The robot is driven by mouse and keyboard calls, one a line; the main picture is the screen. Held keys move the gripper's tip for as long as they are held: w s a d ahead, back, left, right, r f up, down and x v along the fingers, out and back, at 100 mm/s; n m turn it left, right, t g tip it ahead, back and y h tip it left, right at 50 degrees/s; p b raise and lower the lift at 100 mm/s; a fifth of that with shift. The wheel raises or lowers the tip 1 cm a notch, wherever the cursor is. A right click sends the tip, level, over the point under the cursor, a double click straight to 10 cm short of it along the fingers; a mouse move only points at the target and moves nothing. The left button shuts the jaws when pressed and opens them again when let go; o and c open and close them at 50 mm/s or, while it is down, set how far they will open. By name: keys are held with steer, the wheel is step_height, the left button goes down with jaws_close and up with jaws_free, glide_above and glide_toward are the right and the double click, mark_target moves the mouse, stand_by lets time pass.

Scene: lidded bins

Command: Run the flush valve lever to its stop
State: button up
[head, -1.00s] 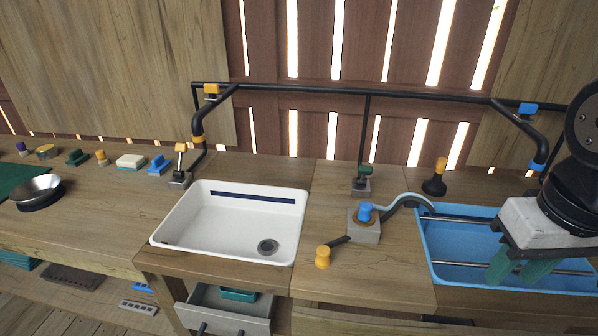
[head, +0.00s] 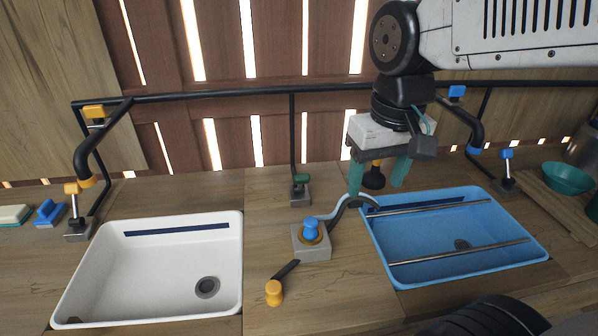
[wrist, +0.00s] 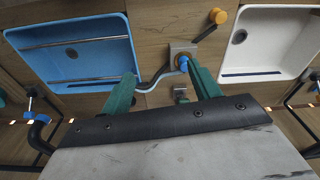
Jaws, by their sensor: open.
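Between the two basins, a grey block (head: 312,243) carries a blue knob (head: 311,229). A dark lever with an orange end (head: 274,292) reaches from near the block toward the front left. In the wrist view the block (wrist: 183,48), blue knob (wrist: 183,64) and orange lever end (wrist: 218,16) also show. Which part is called the flush valve is not marked. My gripper (head: 377,188) is open and empty, its green fingers pointing down, above and behind the block, to its right. It touches nothing that I can see. In the wrist view the blue knob lies near one fingertip.
A white basin (head: 75,285) is at left and a blue basin (head: 400,275) with metal rods across it at right. A green-topped valve (head: 301,186) stands behind the block. A pale blue hose runs from the block toward the blue basin. Black pipes rise behind.

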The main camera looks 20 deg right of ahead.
steer(key=w+f+m, duration=0.1)
steer(key=w+f, duration=0.1)
steer(key=w, duration=1.1)
steer(key=g, duration=0.1)
glide_above(302, 174)
steer(key=shift+m, duration=0.4)
steer(key=f, duration=0.7)
steer(key=shift+s+d+f, duration=0.1)
steer(key=shift+s+f, duration=0.1)
steer(key=shift+f, duration=0.1)
steer(key=shift+w+f, duration=0.35)
steer(key=shift+f, duration=0.3)
step_height(302, 174, down, 7)
steer(key=shift+f, duration=0.1)
steer(key=c, duration=1)
